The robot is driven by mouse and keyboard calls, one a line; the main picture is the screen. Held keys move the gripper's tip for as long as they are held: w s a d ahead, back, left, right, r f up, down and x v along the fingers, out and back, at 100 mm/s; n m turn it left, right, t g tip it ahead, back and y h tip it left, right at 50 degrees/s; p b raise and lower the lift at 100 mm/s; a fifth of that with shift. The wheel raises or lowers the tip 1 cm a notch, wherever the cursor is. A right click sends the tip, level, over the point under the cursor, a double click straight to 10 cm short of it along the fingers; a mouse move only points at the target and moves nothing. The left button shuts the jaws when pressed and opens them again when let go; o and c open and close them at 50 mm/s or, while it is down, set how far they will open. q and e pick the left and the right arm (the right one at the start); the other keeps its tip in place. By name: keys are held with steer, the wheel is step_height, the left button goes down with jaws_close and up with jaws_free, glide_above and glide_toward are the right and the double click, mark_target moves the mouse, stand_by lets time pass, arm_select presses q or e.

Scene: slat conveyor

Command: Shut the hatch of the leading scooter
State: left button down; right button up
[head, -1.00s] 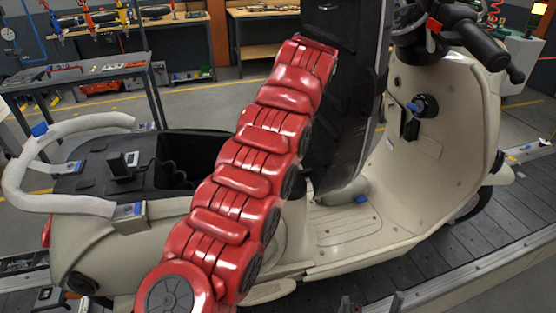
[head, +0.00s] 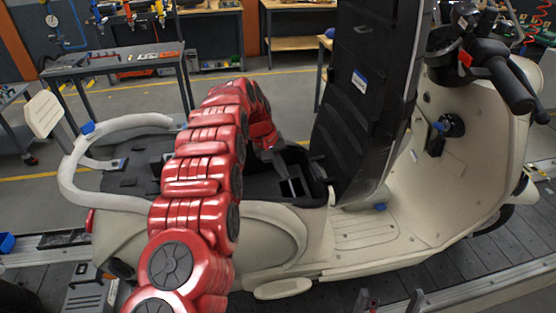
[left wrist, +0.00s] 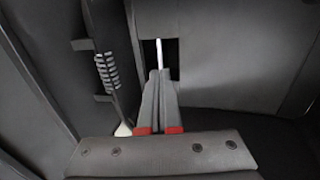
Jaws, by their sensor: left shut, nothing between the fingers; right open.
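The cream scooter (head: 268,234) stands side-on on the slat conveyor in the head view. Its hatch (head: 362,95) is raised upright, dark underside facing left, over the front end of the open black compartment (head: 312,188). My left gripper (head: 283,152) is just left of the hatch, above the compartment, partly hidden by my red arm. In the left wrist view its fingers (left wrist: 160,85) are shut and empty, before a dark grey surface; contact cannot be told. My right gripper (head: 393,298) shows only as two separated fingertips at the bottom edge, open and away from the hatch.
A white tubular rail (head: 75,178) curves around the scooter's rear. The handlebar (head: 505,80) stands right of the hatch. A grey workbench (head: 115,68) stands behind on the left. The conveyor slats (head: 510,240) are bare at lower right.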

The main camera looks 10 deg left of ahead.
mark_target(287, 180)
arm_select(q)
steer(key=p+x, duration=0.2)
steer(key=x, duration=0.4)
steer(key=shift+f, duration=0.35)
steer(key=shift+d+f, duration=0.1)
steer(key=shift+d, duration=0.1)
steer(key=b+x, duration=0.2)
steer(key=b, duration=0.1)
steer(key=b+x, duration=0.1)
steer(key=b, duration=0.1)
steer(key=shift+s+a+f, duration=0.15)
steer(key=shift+a+f, duration=0.05)
steer(key=shift+f, duration=0.25)
